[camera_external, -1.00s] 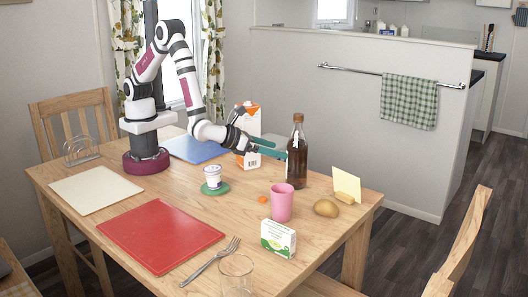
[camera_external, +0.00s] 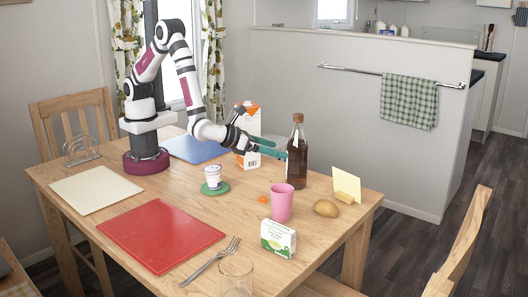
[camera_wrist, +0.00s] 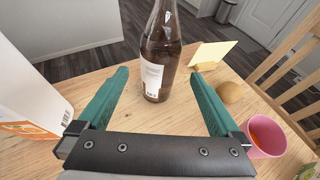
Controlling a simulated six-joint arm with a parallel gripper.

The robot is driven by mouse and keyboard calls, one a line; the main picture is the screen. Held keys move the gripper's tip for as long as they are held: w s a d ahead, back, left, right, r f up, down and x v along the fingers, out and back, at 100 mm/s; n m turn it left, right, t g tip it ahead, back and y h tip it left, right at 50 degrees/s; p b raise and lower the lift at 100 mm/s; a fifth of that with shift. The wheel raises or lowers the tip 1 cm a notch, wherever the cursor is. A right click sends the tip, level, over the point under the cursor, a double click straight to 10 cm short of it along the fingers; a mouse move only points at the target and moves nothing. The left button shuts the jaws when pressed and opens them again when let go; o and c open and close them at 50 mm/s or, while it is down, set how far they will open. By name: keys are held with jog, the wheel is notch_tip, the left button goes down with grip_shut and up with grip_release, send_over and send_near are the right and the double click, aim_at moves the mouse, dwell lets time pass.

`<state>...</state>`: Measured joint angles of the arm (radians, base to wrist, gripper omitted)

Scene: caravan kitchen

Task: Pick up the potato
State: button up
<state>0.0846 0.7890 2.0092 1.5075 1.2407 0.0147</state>
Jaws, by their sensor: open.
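The potato (camera_external: 326,208) is brown and lies on the wooden table near its right corner, beside the pink cup. It also shows in the wrist view (camera_wrist: 230,92), to the right of my right finger. My gripper (camera_external: 283,149) is open and empty above the table, with its teal fingers pointing at the brown bottle (camera_external: 297,155). In the wrist view, the bottle (camera_wrist: 158,55) stands upright ahead, between and beyond the fingers (camera_wrist: 160,85). The potato is apart from my gripper.
The pink cup (camera_external: 281,203) stands left of the potato, and a card holder with a yellow card (camera_external: 346,181) stands behind it. A small green-white box (camera_external: 278,238) is in front. A carton (camera_external: 252,122) stands behind my gripper.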

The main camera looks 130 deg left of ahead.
notch_tip(320, 180, up, 11)
jog(key=n+t+h, duration=0.5)
jog(key=n+h, duration=0.6)
jog(key=n, duration=1.2)
send_over(322, 202)
jog(key=s+a, duration=0.1)
jog(key=s, duration=0.2)
jog(key=shift+n+h, duration=0.3)
jog(key=shift+n, duration=0.2)
notch_tip(322, 202, down, 21)
jog(key=shift+d+f, duration=0.1)
jog(key=x, duration=0.2)
jog(key=shift+w, duration=0.5)
jog(key=shift+c, duration=0.3)
